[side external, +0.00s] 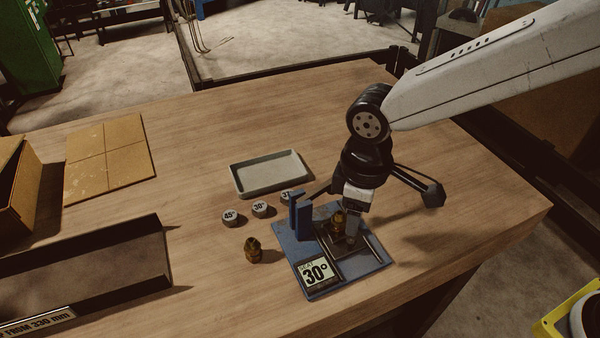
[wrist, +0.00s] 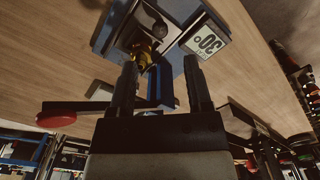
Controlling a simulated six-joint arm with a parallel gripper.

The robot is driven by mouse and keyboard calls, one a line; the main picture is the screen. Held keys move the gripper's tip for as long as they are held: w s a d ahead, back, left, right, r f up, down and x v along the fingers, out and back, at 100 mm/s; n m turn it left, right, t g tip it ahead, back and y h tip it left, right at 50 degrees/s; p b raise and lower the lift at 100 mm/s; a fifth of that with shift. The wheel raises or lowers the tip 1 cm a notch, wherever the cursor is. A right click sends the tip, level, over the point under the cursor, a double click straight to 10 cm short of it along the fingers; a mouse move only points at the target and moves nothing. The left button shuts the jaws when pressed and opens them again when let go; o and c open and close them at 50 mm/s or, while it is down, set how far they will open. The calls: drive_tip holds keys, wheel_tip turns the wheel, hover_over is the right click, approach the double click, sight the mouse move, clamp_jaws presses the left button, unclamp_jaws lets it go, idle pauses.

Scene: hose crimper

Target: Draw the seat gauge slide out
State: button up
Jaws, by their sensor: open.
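A blue fixture plate (side external: 309,284) lies on the bench and carries a blue upright post (side external: 302,218) and a brass fitting (side external: 339,218). A metallic slide area (side external: 352,254) lies beside the fitting, partly hidden by my gripper. In the wrist view a dark round knob (wrist: 160,31) shows on the metal part beyond the brass fitting (wrist: 143,57). My gripper (side external: 350,232) is over the fixture; in the wrist view its two fingers (wrist: 158,76) are apart, with the blue post (wrist: 160,84) showing between them. I see nothing held; contact with the slide cannot be told.
A 30° label (side external: 317,273) sits on the plate's near corner. Several round angle-marked discs (side external: 260,208), a loose brass piece (side external: 253,250) and a grey tray (side external: 269,174) lie left of the fixture. A dark bin (side external: 90,275) stands front left. The bench right of the plate is clear.

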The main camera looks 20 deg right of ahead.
sight(351, 239)
drive_tip(key=shift+f, duration=3.3)
clamp_jaws()
